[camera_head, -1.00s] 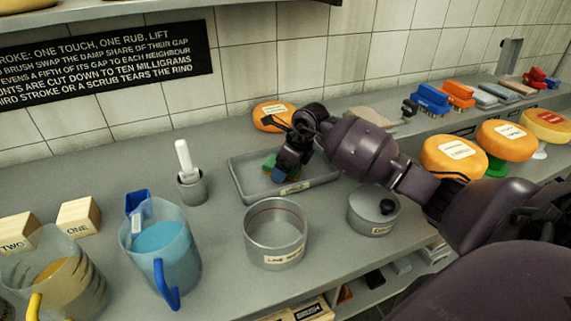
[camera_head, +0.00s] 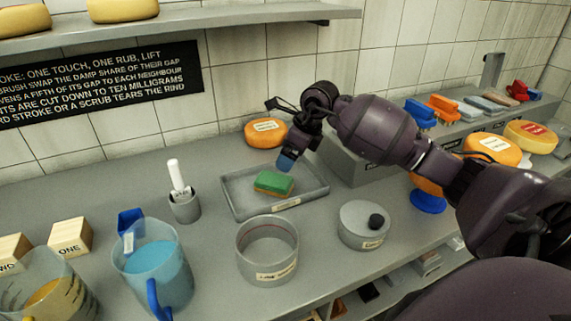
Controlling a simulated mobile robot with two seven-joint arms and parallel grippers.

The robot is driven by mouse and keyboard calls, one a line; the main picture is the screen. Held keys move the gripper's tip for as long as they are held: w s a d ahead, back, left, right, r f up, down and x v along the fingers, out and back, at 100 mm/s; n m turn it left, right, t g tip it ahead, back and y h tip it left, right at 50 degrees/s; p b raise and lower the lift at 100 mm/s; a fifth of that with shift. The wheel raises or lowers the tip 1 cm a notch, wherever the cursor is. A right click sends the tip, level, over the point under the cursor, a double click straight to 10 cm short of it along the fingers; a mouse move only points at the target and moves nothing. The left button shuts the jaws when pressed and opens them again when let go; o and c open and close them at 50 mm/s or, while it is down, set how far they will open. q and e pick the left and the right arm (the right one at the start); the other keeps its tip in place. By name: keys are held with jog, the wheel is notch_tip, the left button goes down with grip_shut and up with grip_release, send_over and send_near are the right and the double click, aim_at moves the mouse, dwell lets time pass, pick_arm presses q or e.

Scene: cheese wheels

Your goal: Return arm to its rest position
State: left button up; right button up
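My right arm (camera_head: 375,128) comes in from the right. Its gripper (camera_head: 287,162) points down, just above and behind a green and orange sponge (camera_head: 274,184). The sponge lies in a shallow grey tray (camera_head: 314,192) and appears apart from the gripper. The gripper's blue-grey tip is small and seen at an angle, so I cannot tell whether its fingers are open. My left gripper is not in view.
An orange cheese wheel (camera_head: 266,133) stands behind the tray. Brushes (camera_head: 442,108) and more cheeses (camera_head: 492,147) are at the right.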

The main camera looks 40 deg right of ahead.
jog(key=shift+s+d+r, duration=0.1)
jog(key=shift+s+r, duration=0.15)
jog(key=shift+r, duration=0.3)
